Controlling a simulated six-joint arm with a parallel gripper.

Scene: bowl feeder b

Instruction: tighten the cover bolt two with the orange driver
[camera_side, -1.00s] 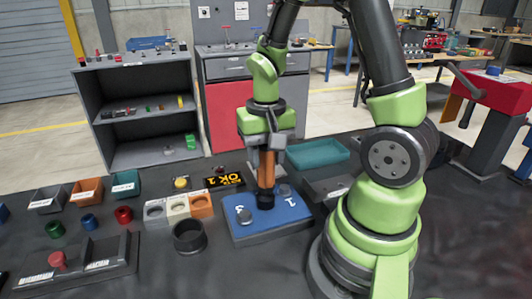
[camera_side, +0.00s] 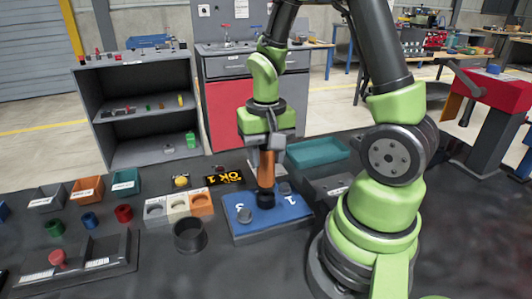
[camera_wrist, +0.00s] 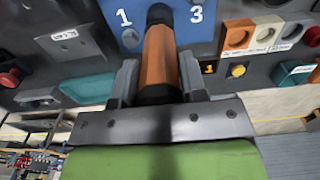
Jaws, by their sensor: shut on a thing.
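My gripper (camera_side: 264,148) is shut on the orange driver (camera_side: 266,172) and holds it upright, tip down. The driver's dark lower end meets the middle of the blue plate (camera_side: 238,228), between the marks 1 and 3. In the wrist view the orange driver (camera_wrist: 160,58) lies between my gripper's fingers (camera_wrist: 158,80), and the blue plate (camera_wrist: 215,14) shows the numbers 1 and 3. The bolt under the driver is hidden by its dark end. Grey round bolt heads (camera_side: 244,214) show at the left and the back right (camera_side: 284,187) of the plate.
A black ring-shaped cup (camera_side: 190,236) stands left of the plate. A teal tray (camera_side: 318,152) is behind right. Small bins (camera_side: 86,190) stand at left.

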